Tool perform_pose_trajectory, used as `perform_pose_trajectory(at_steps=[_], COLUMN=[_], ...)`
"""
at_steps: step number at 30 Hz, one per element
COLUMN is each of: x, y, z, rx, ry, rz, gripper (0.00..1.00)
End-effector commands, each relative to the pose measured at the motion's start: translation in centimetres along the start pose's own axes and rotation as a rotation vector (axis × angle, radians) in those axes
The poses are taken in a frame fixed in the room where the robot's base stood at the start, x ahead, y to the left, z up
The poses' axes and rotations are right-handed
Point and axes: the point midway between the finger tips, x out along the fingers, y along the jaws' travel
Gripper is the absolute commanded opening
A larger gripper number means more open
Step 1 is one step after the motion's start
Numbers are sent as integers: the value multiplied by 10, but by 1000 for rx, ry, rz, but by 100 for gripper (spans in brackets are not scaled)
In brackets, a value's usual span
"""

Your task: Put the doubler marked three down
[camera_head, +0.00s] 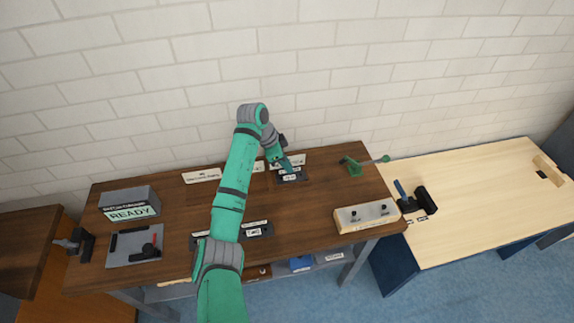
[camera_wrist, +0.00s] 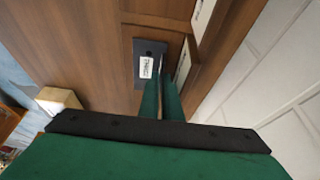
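The doubler marked three (camera_head: 292,177) is a dark flat plate with a white label, at the back middle of the brown bench (camera_head: 180,215). It also shows in the wrist view (camera_wrist: 149,48), where its label faces the camera but is too small to read surely. My gripper (camera_head: 285,165) is at this plate, low over the bench. In the wrist view my two green fingers (camera_wrist: 162,88) are close together at the plate's right edge and appear shut on it. The fingertips partly cover the contact. Whether the plate touches the bench is unclear.
A dark plate marked two (camera_head: 260,230) lies nearer the front. White label strips (camera_head: 202,175) line the back near the brick wall. A READY box (camera_head: 130,203) stands left, a switch box (camera_head: 366,216) front right, and a green tool (camera_head: 355,167) back right.

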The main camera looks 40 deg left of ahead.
Motion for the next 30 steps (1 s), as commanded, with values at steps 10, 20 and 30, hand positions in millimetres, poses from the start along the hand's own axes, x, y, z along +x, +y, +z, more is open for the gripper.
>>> perform_pose_trajectory(at_steps=[10, 20, 30], x=[3, 2, -41], y=[0, 0, 0], z=[0, 0, -2], rx=[1, 1, 4], ry=[1, 0, 1], rz=[0, 0, -2], gripper=[7, 12, 12])
